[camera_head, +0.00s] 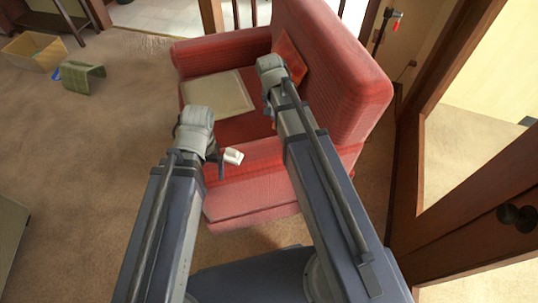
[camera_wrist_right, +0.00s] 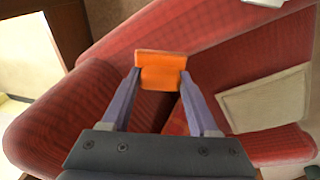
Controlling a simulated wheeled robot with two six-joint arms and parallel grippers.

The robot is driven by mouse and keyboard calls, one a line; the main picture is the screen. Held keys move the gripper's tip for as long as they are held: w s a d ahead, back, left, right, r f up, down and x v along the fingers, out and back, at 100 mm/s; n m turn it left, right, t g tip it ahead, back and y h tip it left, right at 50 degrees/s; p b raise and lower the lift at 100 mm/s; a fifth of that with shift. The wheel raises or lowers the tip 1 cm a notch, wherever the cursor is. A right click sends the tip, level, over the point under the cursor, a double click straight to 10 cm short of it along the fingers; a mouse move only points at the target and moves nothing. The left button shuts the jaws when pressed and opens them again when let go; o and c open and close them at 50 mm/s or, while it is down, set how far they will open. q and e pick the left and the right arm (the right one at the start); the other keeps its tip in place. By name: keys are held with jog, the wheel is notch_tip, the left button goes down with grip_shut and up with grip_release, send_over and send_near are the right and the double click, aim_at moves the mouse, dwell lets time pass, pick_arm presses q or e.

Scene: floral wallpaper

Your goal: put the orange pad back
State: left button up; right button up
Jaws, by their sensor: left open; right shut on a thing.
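An orange pad (camera_wrist_right: 160,72) is held between the two fingertips of my right gripper (camera_wrist_right: 160,80) in the right wrist view. It is over the red armchair (camera_wrist_right: 240,65). In the head view my right wrist (camera_head: 271,66) is above the seat, and only a small bit of orange shows beside the arm. My left gripper (camera_head: 219,165) is open, at the near armrest of the armchair (camera_head: 335,60); its fingers are mostly hidden by its own wrist.
A pale square cushion (camera_head: 218,93) lies on the seat, and a reddish-orange cushion (camera_head: 291,57) leans on the backrest. A small white thing (camera_head: 233,157) is by the near armrest. A glazed door (camera_head: 410,190) is at right. A box (camera_head: 33,52) and green piece (camera_head: 83,78) lie on open carpet.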

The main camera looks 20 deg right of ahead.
jog(key=a+f+b, duration=0.1)
jog(key=f+b, duration=0.3)
jog(key=a+f+y+b, duration=0.1)
jog(key=f+b, duration=0.2)
jog(key=f, duration=0.1)
jog(key=a+f+y+b, duration=0.1)
jog(key=a+f+b, duration=0.1)
jog(key=f+b, duration=0.2)
jog(key=shift+a+f+b, duration=0.1)
jog(key=shift+f+b, duration=0.2)
jog(key=shift+f, duration=0.2)
pick_arm(q)
notch_tip(320, 180, down, 12)
pick_arm(e)
jog(key=shift+r, duration=0.15)
pick_arm(q)
jog(key=shift+f, duration=0.25)
pick_arm(e)
jog(key=o, duration=1.2)
pick_arm(q)
jog(key=shift+r, duration=0.2)
pick_arm(e)
jog(key=shift+r, duration=0.1)
pick_arm(q)
notch_tip(320, 180, up, 12)
jog(key=p, duration=1.2)
pick_arm(e)
notch_tip(320, 180, up, 12)
jog(key=shift+f, duration=0.1)
